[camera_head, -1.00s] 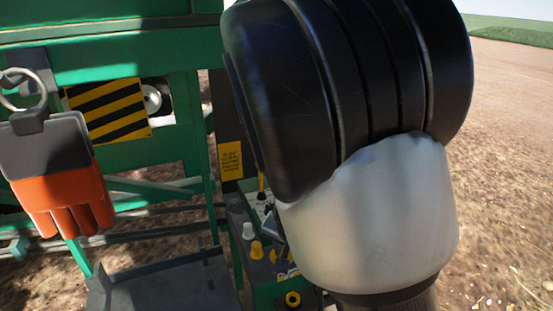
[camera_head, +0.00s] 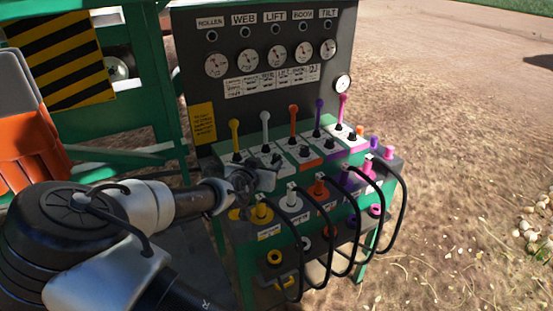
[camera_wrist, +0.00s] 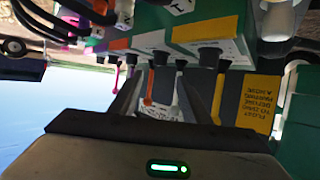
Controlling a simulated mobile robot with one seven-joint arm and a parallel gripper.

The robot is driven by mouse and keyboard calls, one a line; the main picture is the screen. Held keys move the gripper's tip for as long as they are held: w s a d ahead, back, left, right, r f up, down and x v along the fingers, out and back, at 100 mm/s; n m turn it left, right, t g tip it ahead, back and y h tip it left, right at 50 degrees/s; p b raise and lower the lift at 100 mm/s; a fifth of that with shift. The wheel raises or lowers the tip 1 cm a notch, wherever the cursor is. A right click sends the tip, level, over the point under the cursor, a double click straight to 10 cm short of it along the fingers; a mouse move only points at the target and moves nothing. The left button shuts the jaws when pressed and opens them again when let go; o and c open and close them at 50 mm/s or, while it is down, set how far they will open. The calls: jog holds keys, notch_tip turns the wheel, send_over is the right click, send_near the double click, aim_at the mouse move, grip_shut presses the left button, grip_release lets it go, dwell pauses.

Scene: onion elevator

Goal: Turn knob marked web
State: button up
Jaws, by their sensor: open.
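Under the WEB label (camera_head: 243,19) are a small round knob or light (camera_head: 245,32) and a gauge (camera_head: 248,60). Below stand a yellow lever (camera_head: 235,132), a white lever (camera_head: 265,128) and an orange lever (camera_head: 293,122), with black knobs at the deck. My gripper (camera_head: 262,178) is at the front left of this deck, empty. In the upside-down wrist view, its fingers (camera_wrist: 160,92) are apart, with the orange and white levers beyond them. Black knobs (camera_wrist: 208,57) sit just above the fingers.
Black hoses (camera_head: 350,235) loop out from the front, below coloured couplings. A purple lever (camera_head: 319,118) and a pink lever (camera_head: 342,110) stand to the right. A yellow notice (camera_head: 203,123) and a striped plate (camera_head: 62,58) are on the left. Open ground lies right.

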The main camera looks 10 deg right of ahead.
aim_at(276, 157)
jog(key=x, duration=1.1)
jog(key=shift+w+d+f, duration=0.1)
jog(key=shift+w+f, duration=0.05)
jog(key=shift+f, duration=0.05)
jog(key=c, duration=1)
jog(key=shift+c, duration=0.2)
